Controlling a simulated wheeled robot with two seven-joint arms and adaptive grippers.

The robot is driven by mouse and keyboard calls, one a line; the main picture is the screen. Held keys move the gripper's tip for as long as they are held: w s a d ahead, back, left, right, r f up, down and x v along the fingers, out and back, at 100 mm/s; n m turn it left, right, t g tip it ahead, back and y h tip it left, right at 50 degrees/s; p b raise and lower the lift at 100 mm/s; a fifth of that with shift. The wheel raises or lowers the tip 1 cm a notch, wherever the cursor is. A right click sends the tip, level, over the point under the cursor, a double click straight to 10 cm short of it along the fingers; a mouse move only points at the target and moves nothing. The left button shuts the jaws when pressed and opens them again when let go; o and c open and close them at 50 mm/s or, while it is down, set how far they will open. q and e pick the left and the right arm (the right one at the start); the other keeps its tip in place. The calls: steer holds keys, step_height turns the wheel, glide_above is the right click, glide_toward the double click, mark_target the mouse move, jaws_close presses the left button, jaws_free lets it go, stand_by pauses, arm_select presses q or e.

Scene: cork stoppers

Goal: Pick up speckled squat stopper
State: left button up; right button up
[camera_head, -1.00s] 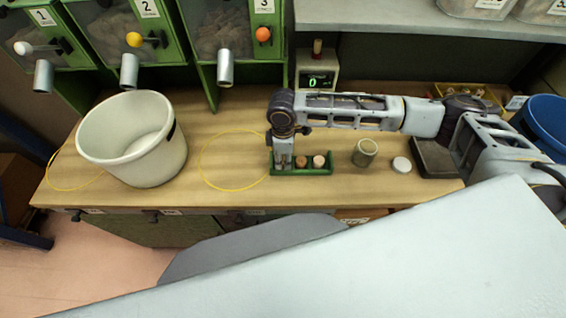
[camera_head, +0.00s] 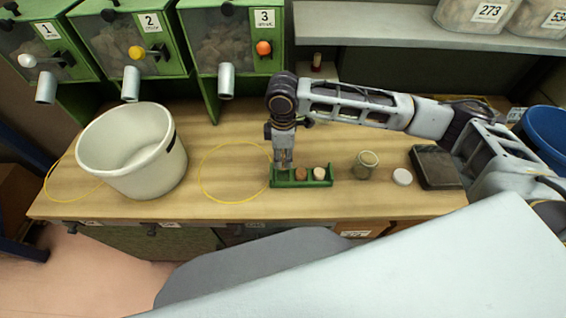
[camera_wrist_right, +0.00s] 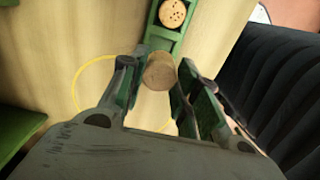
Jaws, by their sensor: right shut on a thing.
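My right gripper (camera_head: 284,163) is above the left end of the green stopper rack (camera_head: 300,184). In the right wrist view its fingers (camera_wrist_right: 155,80) are shut on a light brown cork stopper (camera_wrist_right: 159,72), with the rack below. I cannot tell from its plain visible faces whether it is speckled. A stopper with dark specks (camera_wrist_right: 173,13) sits in the rack at the top of that view. In the head view a reddish-brown stopper (camera_head: 301,173) and a paler stopper (camera_head: 319,173) stand in the rack. My left gripper is not in view.
A glass jar (camera_head: 365,165) and a white lid (camera_head: 402,177) stand right of the rack. A dark box (camera_head: 436,167) is farther right. Green dispensers (camera_head: 231,45) stand behind.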

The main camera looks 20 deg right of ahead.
steer(key=shift+r, duration=1.05)
